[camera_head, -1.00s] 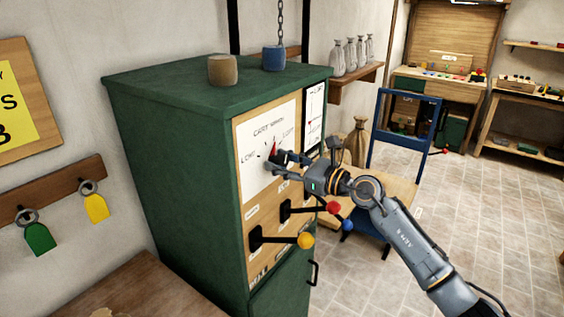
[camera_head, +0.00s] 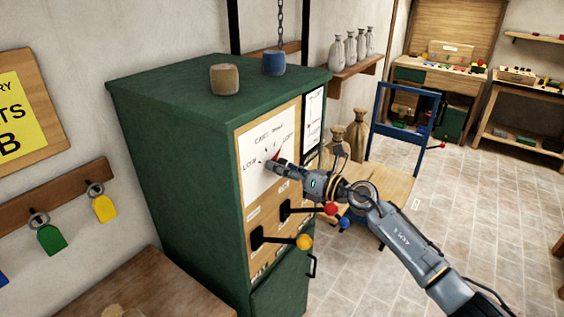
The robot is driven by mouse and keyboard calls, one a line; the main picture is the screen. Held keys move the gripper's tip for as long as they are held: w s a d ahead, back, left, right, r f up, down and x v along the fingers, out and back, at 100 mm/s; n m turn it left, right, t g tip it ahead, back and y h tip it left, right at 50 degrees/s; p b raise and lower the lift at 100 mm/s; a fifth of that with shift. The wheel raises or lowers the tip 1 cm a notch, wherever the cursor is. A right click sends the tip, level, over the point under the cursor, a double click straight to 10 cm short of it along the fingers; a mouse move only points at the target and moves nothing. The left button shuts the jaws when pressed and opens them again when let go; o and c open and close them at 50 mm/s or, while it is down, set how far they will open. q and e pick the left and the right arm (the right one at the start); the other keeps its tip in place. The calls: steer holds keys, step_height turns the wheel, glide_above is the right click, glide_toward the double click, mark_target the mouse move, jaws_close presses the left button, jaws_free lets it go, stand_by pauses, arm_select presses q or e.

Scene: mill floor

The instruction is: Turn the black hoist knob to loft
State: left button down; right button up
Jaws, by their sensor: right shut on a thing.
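The black hoist knob (camera_head: 268,159) is on the white dial plate (camera_head: 252,180) of the green cabinet's front panel. The plate is marked LOW on the left and LOFT on the right. A red pointer (camera_head: 278,154) at the knob tilts up and right, towards LOFT. My right gripper (camera_head: 274,164) reaches in from the right and is shut on the knob, and its fingers hide most of it. My left gripper is not in view.
Below the dial, levers with a red ball (camera_head: 331,209), a yellow ball (camera_head: 304,242) and a blue ball (camera_head: 344,222) stick out near my right arm. A blue-framed stand (camera_head: 405,105) and sacks are to the right.

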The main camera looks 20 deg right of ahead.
steer(key=shift+m, duration=0.3)
steer(key=o, duration=1.2)
steer(key=shift+c, duration=0.2)
steer(key=shift+s+d+f, duration=0.1)
steer(key=shift+s+d, duration=0.05)
steer(key=v, duration=1.1)
steer(key=shift+s+d, duration=0.2)
steer(key=shift+a, duration=0.1)
